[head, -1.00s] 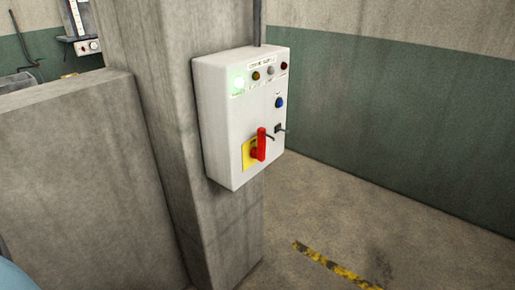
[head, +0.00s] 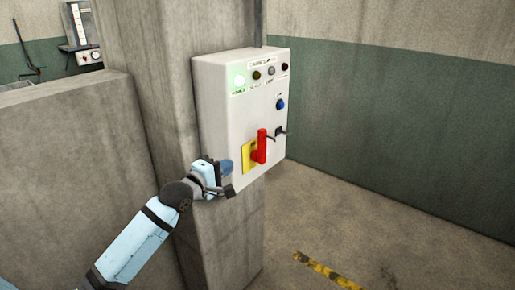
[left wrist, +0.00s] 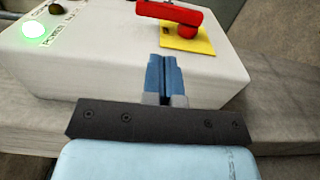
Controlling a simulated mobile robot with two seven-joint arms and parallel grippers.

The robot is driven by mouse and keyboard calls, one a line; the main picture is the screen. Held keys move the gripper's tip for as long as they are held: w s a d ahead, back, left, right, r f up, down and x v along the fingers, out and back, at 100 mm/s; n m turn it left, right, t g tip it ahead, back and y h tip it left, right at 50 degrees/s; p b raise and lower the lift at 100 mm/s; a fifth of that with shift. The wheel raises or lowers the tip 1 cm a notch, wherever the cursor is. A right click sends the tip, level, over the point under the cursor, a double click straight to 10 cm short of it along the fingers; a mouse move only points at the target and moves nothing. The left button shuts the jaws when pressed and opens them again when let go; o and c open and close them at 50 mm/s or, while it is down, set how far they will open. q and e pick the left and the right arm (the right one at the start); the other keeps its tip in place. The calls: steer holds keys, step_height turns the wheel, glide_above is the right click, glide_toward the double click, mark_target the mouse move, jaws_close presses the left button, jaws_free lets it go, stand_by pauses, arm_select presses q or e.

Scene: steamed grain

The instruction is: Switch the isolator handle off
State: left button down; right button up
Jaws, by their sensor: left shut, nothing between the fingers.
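The red isolator handle (head: 261,146) stands upright on a yellow plate (head: 248,153) on the front of a white control box (head: 225,115). In the left wrist view the red handle (left wrist: 172,12) and its yellow plate (left wrist: 190,42) lie beyond the fingertips. My left gripper (head: 228,167) is by the lower left side of the box, left of the handle and apart from it. Its blue fingers (left wrist: 166,72) are shut together with nothing between them. My right gripper is not in view.
The box hangs on a concrete pillar (head: 150,100). A lit green lamp (head: 239,80), other lamps and a blue button (head: 280,104) are on its front. A low concrete wall (head: 70,160) stands at left. The floor at right is clear, with a yellow-black stripe (head: 330,273).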

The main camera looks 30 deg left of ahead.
mark_target(262, 144)
arm_select(q)
steer(key=w, duration=0.4)
steer(key=w+p, duration=0.1)
steer(key=w, duration=0.3)
steer(key=w+d+p, duration=0.1)
steer(key=w, duration=0.3)
steer(key=shift+w, duration=1)
